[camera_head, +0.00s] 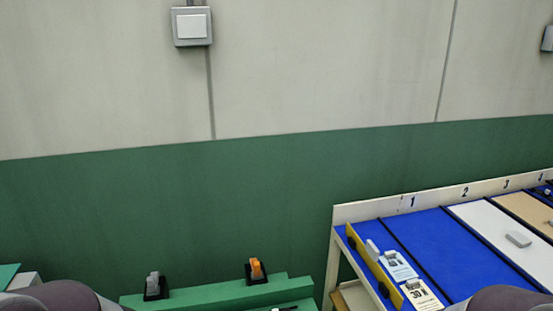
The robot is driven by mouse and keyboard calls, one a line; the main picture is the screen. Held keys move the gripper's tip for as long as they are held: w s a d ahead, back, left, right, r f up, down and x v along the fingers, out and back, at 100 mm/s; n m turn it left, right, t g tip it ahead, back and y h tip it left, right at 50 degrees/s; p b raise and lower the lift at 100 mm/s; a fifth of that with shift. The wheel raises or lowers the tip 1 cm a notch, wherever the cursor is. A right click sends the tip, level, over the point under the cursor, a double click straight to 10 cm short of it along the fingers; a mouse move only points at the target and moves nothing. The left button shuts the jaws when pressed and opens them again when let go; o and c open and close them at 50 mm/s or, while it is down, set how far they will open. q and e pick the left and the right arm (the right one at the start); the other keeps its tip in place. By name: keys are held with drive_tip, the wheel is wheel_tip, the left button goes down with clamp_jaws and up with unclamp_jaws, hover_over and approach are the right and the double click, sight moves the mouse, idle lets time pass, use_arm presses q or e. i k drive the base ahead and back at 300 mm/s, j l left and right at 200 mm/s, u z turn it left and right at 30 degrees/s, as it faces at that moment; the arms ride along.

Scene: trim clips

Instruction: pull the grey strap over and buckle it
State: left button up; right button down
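A green block (225,292) stands low in the picture, cut off by the bottom edge. On it a black holder (155,292) on the left has an upright light grey piece (154,279). A second black holder (256,278) to the right has an upright orange piece (257,266). I cannot make out a strap or a buckle for sure. Rounded parts of my arms show at the bottom left and bottom right. Both grippers are out of the picture.
A green and off-white wall (120,215) with a switch (191,26) is behind.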

sight(153, 289)
drive_tip(key=j+u, duration=0.2)
drive_tip(key=u, duration=0.8)
